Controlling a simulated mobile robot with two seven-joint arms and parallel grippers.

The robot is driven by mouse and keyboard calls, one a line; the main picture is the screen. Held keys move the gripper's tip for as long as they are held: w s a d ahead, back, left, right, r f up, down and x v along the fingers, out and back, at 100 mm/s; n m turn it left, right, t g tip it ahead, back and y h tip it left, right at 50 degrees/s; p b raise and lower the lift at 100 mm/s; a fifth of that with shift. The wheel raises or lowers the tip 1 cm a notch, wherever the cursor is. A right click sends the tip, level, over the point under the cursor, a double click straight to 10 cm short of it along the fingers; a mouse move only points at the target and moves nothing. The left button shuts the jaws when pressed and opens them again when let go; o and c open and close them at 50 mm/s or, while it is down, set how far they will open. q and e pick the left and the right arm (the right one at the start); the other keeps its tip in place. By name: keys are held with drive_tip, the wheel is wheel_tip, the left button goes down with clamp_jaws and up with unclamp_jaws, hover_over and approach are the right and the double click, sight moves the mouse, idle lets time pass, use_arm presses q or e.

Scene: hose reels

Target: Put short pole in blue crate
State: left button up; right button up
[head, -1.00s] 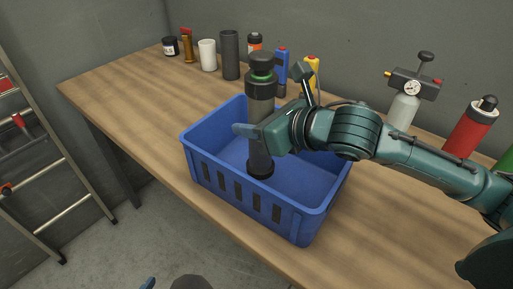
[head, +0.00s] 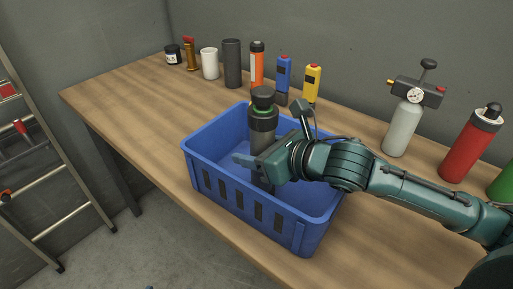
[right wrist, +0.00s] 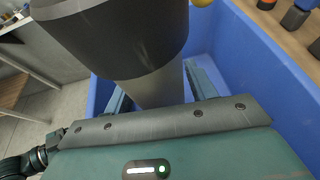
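The short pole (head: 263,121) is a dark grey cylinder with a black cap and a green ring near its top. It stands upright inside the blue crate (head: 225,198), and its upper part rises above the rim. My right gripper (head: 250,160) is at the pole, low over the crate, with its fingers around the shaft. In the right wrist view the pole (right wrist: 120,40) fills the top middle, between the fingers. The pole's lower end is hidden by the gripper and the crate wall. My left gripper does not show clearly in the head view.
Along the wall stand a black jar, a brass piece, a white cup (head: 210,63), a dark cylinder (head: 232,63), an orange tube (head: 257,65) and blue and yellow devices. A gauge bottle (head: 404,125) and red extinguisher (head: 470,145) stand right. The table's left part is clear.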

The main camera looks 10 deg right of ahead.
drive_tip(key=shift+o, duration=0.4)
drive_tip(key=shift+r, duration=0.1)
drive_tip(key=shift+s+d+r, duration=0.1)
drive_tip(key=shift+r, duration=0.05)
use_arm(q)
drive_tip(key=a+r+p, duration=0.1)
drive_tip(key=p, duration=0.3)
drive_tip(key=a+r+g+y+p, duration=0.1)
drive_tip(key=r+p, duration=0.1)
drive_tip(key=p, duration=0.2)
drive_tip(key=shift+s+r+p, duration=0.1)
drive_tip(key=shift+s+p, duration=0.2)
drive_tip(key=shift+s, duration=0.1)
use_arm(e)
drive_tip(key=v, duration=1.1)
drive_tip(key=shift+s+d, duration=0.25)
drive_tip(key=shift+s, duration=0.05)
